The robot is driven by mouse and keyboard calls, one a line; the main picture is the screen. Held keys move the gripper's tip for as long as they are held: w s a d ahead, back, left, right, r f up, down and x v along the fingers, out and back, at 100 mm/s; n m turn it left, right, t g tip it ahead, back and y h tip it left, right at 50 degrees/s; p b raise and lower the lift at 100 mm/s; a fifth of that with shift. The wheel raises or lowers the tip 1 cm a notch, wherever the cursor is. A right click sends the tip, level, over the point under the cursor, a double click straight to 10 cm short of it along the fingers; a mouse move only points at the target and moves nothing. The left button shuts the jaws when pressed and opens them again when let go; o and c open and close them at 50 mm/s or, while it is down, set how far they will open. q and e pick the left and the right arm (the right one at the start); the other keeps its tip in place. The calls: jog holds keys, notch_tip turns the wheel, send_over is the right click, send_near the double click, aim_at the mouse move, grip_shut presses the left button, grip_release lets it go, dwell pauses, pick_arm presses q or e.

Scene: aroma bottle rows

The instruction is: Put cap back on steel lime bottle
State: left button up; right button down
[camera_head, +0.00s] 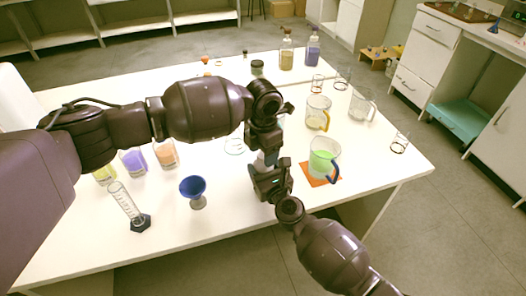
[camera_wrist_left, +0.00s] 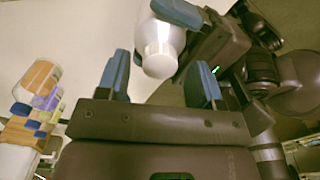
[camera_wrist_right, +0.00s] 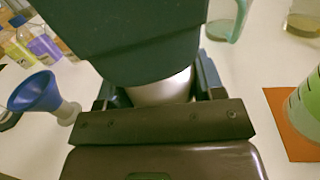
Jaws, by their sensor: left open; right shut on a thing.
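The steel bottle (camera_wrist_left: 160,40) shows silvery white in the left wrist view, its narrow rounded end pointing down the picture. My right gripper (camera_wrist_right: 160,92) is shut on it; in the right wrist view the bottle (camera_wrist_right: 162,90) lies between its fingers, mostly hidden behind my dark left gripper. My left gripper (camera_wrist_left: 160,78) is open, its blue fingers apart on either side of the bottle's narrow end. I cannot tell whether that end is capped. In the head view both grippers meet above the table's middle, hiding most of the bottle.
A blue funnel (camera_head: 193,187) and a tilted graduated cylinder (camera_head: 127,204) stand front left. A green-filled beaker (camera_head: 323,160) stands on an orange mat (camera_head: 310,178) at right. Several glass vessels are behind it. Coloured bottles stand at left and back. A dark-lidded jar (camera_head: 257,68) is at the back.

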pick_arm(q)
jog(key=shift+r, duration=2)
jog(key=shift+c, duration=0.2)
